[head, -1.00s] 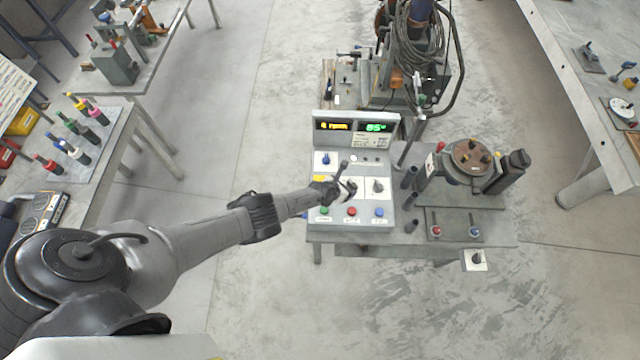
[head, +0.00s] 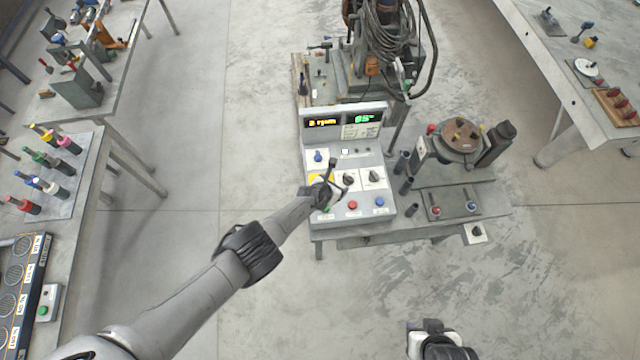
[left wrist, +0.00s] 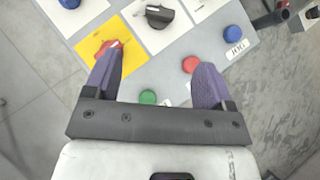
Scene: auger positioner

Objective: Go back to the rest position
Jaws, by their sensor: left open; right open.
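My left gripper (head: 338,180) is over the lower left of the grey control panel (head: 372,150). It is open and empty, with its two purple fingers (left wrist: 156,62) spread apart in the left wrist view. The red knob (left wrist: 108,46) on the yellow plate lies just past the left fingertip, and the green button (left wrist: 147,97) shows between the fingers. The red button (left wrist: 190,64) is near the right finger. I cannot tell the exact gap to the panel. My right gripper (head: 440,342) shows only partly at the bottom edge; its fingers are not clear.
A round-topped positioner (head: 462,135) stands right of the panel, and a cable-draped machine (head: 385,50) stands behind it. Side tables with tools (head: 60,190) line the left, and another table (head: 560,60) is at the right. The floor in front is clear.

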